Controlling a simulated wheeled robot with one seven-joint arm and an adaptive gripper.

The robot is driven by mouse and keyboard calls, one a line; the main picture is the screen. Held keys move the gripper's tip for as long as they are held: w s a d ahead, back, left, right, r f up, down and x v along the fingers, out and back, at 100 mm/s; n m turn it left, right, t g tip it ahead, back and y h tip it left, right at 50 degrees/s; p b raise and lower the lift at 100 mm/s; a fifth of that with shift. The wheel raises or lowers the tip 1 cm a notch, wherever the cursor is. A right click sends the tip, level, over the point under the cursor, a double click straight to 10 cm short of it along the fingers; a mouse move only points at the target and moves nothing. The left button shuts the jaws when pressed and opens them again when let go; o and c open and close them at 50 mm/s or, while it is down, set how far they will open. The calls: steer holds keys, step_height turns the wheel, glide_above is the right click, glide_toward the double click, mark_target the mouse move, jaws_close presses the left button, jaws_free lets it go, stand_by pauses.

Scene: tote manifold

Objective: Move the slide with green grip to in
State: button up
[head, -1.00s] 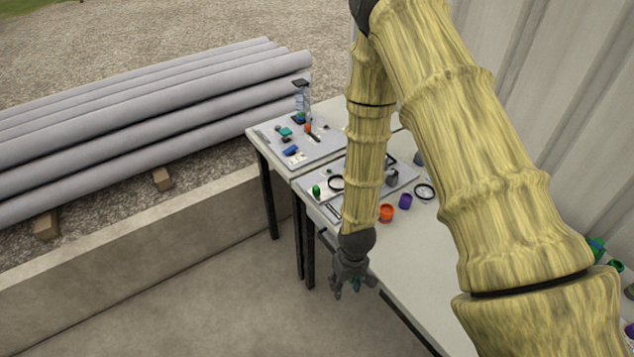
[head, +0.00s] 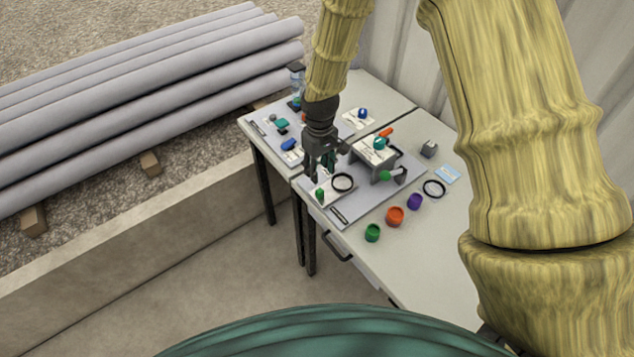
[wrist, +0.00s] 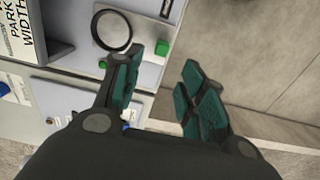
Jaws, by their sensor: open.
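A green grip (head: 319,193) stands at the near left of a pale plate beside a black ring (head: 343,183); a green block also shows in the wrist view (wrist: 162,47), right of the ring. Another green knob (head: 384,176) is on the near side of a grey box with a white label. I cannot tell which of these belongs to the slide, nor how far it is in. My gripper (head: 321,176) is open and empty above the left part of this board, close to the first grip. Its spread fingers (wrist: 162,64) hold nothing; a small green part shows behind the left finger.
Another board (head: 270,128) lies to the left. The table's front right is clear.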

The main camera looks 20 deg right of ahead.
mark_target(320, 190)
steer(key=shift+s+f+p, duration=0.3)
steer(key=shift+s+f, duration=0.15)
steer(key=shift+s, duration=0.15)
steer(key=f, duration=0.2)
steer(key=w+f+p, duration=0.1)
steer(key=f, duration=0.1)
steer(key=shift+f, duration=0.2)
steer(key=shift+s+f+p, duration=0.3)
steer(key=shift+f+p, duration=0.2)
steer(key=shift+f, duration=0.05)
steer(key=shift+w+f+p, duration=0.1)
steer(key=shift+f+p, duration=0.45)
steer(key=shift+f, duration=1.25)
jaws_close()
